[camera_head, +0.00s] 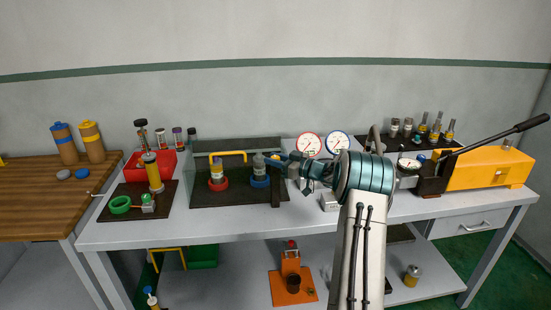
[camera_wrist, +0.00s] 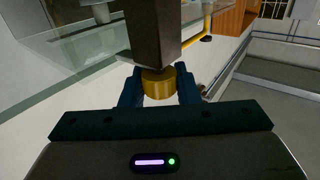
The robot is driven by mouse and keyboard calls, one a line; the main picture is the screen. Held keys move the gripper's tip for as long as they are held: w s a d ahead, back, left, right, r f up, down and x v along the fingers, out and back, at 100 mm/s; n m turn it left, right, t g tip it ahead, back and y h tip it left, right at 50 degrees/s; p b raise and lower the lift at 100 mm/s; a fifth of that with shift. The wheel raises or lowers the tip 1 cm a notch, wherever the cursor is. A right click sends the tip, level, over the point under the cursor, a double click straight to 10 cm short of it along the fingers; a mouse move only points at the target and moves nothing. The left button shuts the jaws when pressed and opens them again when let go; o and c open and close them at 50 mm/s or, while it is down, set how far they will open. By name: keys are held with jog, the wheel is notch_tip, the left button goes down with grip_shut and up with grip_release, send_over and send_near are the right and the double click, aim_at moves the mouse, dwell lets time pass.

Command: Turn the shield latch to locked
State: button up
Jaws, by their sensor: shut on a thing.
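The clear shield box (camera_head: 238,192) stands mid-bench, with a yellow handle (camera_head: 230,154) along its upper edge. A dark upright post (camera_head: 275,193) is at its right front corner; it also shows large in the wrist view (camera_wrist: 153,35). My gripper (camera_head: 274,160) is at the top of this post, reaching in from the right. In the wrist view, my gripper's blue fingers (camera_wrist: 159,88) are shut on a short yellow knob (camera_wrist: 159,82) by the post's end, apparently the shield latch. The fingers and post partly hide it, and its turned position cannot be told.
Inside the box area are a red ring vise (camera_head: 218,184) and a blue ring vise (camera_head: 261,182) holding cylinders. Two dial gauges (camera_head: 323,144) stand behind my arm. A red bin (camera_head: 156,164) is at left; a yellow press (camera_head: 490,168) with a long lever is at right.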

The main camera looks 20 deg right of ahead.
jog(key=o, duration=0.9)
jog(key=shift+o, duration=0.2)
jog(key=shift+s+d, duration=0.35)
jog(key=b+v, duration=0.2)
jog(key=v, duration=1)
jog(key=shift+s+d, duration=0.15)
jog(key=shift+s, duration=0.2)
